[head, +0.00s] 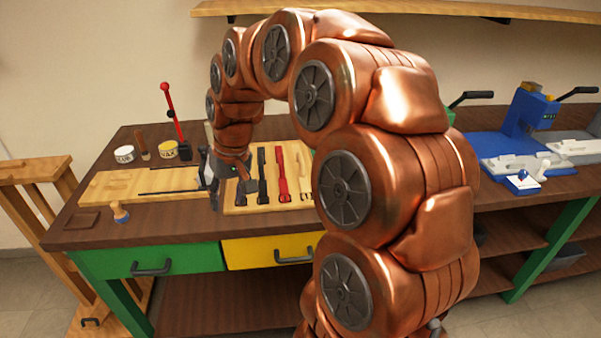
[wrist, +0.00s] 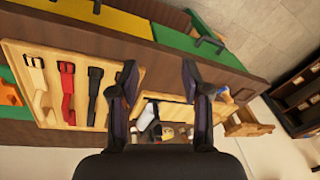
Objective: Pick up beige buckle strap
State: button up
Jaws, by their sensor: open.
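The beige buckle strap (head: 304,182) lies at the right end of a row of straps on a light wooden board in the head view, partly hidden by my arm. In the wrist view the beige strap (wrist: 38,76) is at the left end of the row, buckle toward the top. My gripper (wrist: 160,72) is open and empty, well to the right of the beige strap in that view. In the head view my gripper (head: 212,180) hangs near the left edge of the strap board, with the dark and red straps between it and the beige one.
A red strap (head: 281,178) and black straps (head: 262,178) lie beside the beige one on the strap board (head: 232,207). A wooden board (head: 110,188) lies left of them. Tins (head: 168,149) and a red-handled tool (head: 172,108) stand behind. A blue machine (head: 522,118) stands far right.

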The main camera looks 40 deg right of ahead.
jog(key=w+d+f+m+t+b, duration=0.1)
jog(key=w+d, duration=0.3)
jog(key=d, duration=0.4)
jog(key=w+d+f+m+t, duration=0.1)
jog(key=w+d+m, duration=0.1)
jog(key=w+d, duration=0.4)
jog(key=m+h+b, duration=0.1)
jog(key=m+h, duration=0.1)
jog(key=m, duration=0.1)
send_over(301, 157)
jog(key=s, duration=0.2)
notch_tip(301, 157, down, 4)
jog(key=shift+t, duration=0.4)
jog(key=shift+s+p+x, duration=0.2)
jog(key=shift+p+x, duration=0.3)
jog(key=shift+x, duration=1.35)
jog(key=shift+s+p+x, duration=0.15)
jog(key=shift+p+x, duration=0.3)
jog(key=shift+x, duration=1.4)
jog(key=shift+a+f, duration=0.15)
grip_shut()
